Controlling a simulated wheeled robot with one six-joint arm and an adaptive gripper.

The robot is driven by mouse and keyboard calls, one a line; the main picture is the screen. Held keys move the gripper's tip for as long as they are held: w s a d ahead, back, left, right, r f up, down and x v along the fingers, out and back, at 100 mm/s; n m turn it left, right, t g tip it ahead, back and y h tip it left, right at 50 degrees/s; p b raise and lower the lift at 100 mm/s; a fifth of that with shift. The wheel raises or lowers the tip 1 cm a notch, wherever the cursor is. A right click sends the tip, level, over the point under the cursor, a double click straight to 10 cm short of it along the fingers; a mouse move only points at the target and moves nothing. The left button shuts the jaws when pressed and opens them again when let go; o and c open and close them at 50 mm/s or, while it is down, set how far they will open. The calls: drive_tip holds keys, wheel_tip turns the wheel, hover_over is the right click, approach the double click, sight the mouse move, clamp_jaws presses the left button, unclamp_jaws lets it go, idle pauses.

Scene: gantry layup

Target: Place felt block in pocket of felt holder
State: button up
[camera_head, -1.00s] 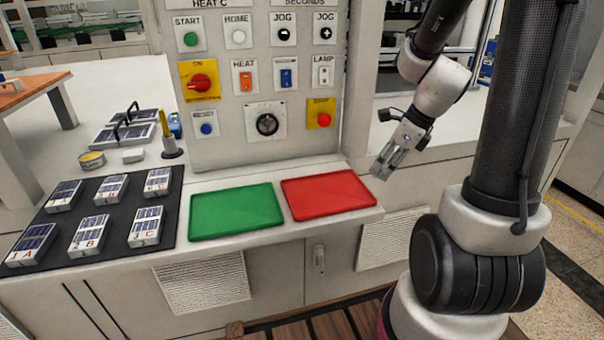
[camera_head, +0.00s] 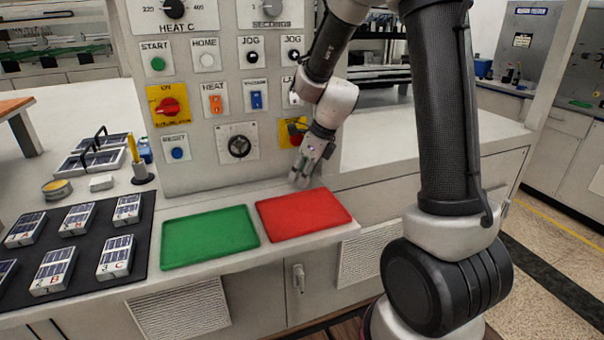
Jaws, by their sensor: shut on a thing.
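My gripper (camera_head: 302,176) hangs fingers-down in front of the control panel, just above the back edge of the red tray. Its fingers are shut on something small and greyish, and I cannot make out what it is. I cannot pick out with certainty a felt block or a felt holder with a pocket. A small white block (camera_head: 102,183) lies on the bench at the left, beside a round tin (camera_head: 57,189). A dark round holder (camera_head: 144,175) with a yellow upright piece stands to its right.
A red tray (camera_head: 303,214) and a green tray (camera_head: 210,237) lie empty at the bench front. A black mat (camera_head: 90,290) at the left carries several labelled panel blocks. The control panel (camera_head: 225,110) with buttons and knobs rises close behind my gripper. Bench right of it is clear.

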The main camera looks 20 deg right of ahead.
drive_tip(key=o, duration=0.4)
drive_tip(key=shift+f, duration=0.1)
drive_tip(key=o, duration=0.4)
